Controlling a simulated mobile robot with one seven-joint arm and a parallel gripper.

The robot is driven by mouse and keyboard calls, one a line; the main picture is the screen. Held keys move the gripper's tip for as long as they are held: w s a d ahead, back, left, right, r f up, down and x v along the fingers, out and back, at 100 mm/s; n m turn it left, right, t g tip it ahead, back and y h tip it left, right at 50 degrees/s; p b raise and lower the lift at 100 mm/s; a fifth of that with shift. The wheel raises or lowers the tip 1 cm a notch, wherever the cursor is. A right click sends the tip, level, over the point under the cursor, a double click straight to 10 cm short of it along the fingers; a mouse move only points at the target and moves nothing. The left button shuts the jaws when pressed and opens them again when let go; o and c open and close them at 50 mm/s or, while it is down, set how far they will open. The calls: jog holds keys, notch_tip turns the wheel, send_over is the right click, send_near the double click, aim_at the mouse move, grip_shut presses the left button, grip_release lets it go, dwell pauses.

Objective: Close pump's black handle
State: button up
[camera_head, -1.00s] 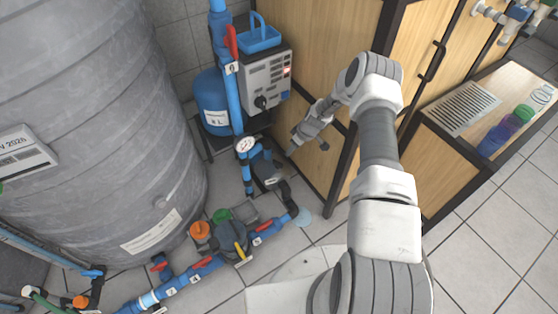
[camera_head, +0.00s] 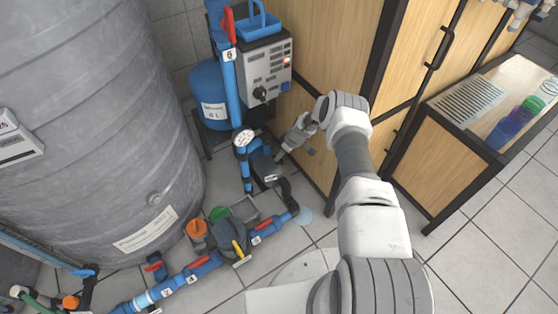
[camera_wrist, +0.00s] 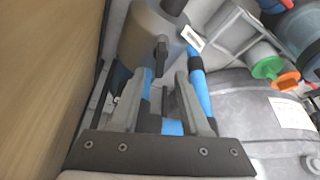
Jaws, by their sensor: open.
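The pump (camera_head: 268,172) is a dark grey unit with a small white label, low beside the blue pipework. In the wrist view, a grey rounded body (camera_wrist: 148,38), which looks like the pump, lies ahead of the fingers. A small upright black handle (camera_wrist: 161,54) shows against it, roughly in line with the gap between my fingertips. My gripper (camera_wrist: 161,80) is open, with nothing seen clamped in it. In the head view my gripper (camera_head: 281,155) is just above and right of the pump; the handle is too small to make out there. I cannot tell whether a finger touches it.
A wooden cabinet (camera_head: 318,70) stands close on the right of my gripper. A blue pipe (camera_wrist: 203,95) runs beside the right finger. A control box (camera_head: 266,75) is above, a large grey tank (camera_head: 90,130) left, and valved floor pipes (camera_head: 205,268) lie in front.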

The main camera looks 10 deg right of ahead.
jog(key=shift+b+x, duration=0.6)
jog(key=shift+x, duration=1.2)
jog(key=shift+c, duration=0.3)
grip_shut()
